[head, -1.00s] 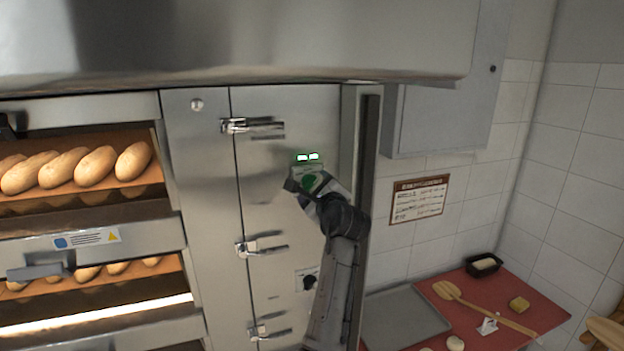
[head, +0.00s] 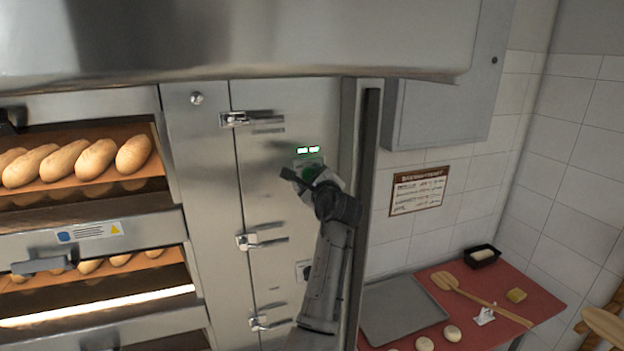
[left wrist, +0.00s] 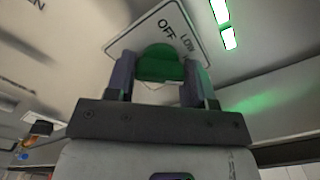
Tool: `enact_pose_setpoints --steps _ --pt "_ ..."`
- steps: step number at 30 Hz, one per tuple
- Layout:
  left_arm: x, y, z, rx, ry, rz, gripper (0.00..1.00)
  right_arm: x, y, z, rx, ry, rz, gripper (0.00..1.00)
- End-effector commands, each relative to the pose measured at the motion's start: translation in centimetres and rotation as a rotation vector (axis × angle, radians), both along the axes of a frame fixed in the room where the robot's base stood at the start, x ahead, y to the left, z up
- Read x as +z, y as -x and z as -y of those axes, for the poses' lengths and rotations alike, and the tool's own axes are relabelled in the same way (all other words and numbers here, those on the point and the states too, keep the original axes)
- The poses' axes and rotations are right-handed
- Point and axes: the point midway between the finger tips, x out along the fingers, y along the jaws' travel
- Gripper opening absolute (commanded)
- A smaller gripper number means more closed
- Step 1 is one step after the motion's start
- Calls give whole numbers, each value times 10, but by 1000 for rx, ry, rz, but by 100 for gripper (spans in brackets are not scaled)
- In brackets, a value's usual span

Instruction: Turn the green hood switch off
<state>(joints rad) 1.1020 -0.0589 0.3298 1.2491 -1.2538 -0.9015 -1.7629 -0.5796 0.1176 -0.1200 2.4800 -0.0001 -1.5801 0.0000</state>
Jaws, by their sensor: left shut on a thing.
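The green hood switch (head: 311,172) is a round knob on the steel oven front, partly hidden by my left gripper (head: 303,180). In the left wrist view the green knob (left wrist: 159,63) sits between the two fingers of my left gripper (left wrist: 158,80), which is shut on it. Its plate (left wrist: 182,22) shows the words OFF and LOW and looks tilted there; the knob's pointer cannot be made out. Two lit green-white indicators (head: 308,150) are just above the switch; they also show in the left wrist view (left wrist: 228,38). My right gripper is not in view.
Door latches (head: 250,119) are left of the switch. A steel hood (head: 250,45) overhangs above, and a vertical post (head: 367,190) stands to the right. Bread decks (head: 75,165) are at the left. A red table (head: 535,295) with a tray (head: 400,310) is at the lower right.

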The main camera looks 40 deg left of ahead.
Motion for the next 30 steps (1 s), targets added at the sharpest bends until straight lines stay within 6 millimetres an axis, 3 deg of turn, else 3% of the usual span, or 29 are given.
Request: enact_pose_setpoints --steps 6,17,30 --pt "0 0 0 0 0 0 25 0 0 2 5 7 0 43" --pt "-1 0 0 1 49 76 25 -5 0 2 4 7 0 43" --pt "-2 0 0 1 255 403 25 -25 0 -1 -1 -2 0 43"
